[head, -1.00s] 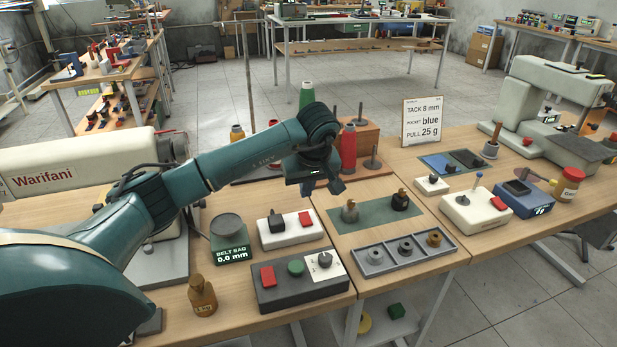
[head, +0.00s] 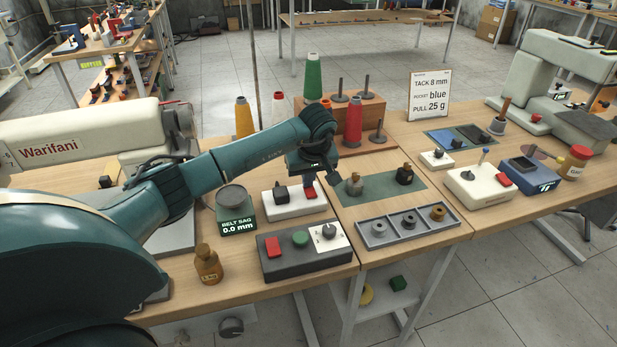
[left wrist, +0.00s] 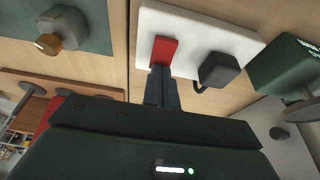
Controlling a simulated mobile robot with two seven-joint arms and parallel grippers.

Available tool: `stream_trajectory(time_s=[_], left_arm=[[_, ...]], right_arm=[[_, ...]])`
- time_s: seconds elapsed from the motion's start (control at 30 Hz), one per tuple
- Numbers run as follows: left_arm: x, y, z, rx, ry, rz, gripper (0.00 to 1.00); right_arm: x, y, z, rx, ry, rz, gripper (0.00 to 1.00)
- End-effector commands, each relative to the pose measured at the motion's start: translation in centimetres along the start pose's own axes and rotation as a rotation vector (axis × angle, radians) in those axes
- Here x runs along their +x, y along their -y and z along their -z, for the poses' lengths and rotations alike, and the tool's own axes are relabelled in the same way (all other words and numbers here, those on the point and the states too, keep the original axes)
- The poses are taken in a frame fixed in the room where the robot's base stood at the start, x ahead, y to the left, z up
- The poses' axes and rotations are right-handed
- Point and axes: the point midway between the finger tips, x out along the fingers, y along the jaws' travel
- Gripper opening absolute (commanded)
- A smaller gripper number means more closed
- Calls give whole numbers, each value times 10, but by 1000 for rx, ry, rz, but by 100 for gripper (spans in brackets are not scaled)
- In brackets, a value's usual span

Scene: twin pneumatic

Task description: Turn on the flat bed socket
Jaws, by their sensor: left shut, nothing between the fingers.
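The white socket box (head: 285,207) stands on the left table, with a black plug (head: 280,194) and a red rocker switch (head: 310,193) on top. My left gripper (head: 324,178) is shut and empty, low at the box's right end beside the red switch. In the left wrist view the closed fingertips (left wrist: 159,72) reach the near edge of the red switch (left wrist: 164,51); I cannot tell whether they touch it. The black plug (left wrist: 218,69) with its cord is to their right on the white box (left wrist: 205,35). My right gripper is not in view.
A grey control box (head: 302,255) with red and green buttons and a knob stands in front. A belt sag gauge (head: 236,219) is left of the socket. The Warifani machine (head: 85,145) lies behind my left arm. Thread cones (head: 313,78) stand behind the gripper.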

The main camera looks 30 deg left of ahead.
Motion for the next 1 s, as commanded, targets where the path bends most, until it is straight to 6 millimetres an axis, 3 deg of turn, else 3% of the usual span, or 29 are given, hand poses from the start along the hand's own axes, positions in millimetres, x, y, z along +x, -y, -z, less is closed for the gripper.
stream_trajectory(time_s=[0.07,1.0], left_arm=[[7,0,3,-3,52,3,0],[-3,0,-14,1,46,2,0]], right_arm=[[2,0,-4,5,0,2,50],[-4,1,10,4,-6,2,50]])
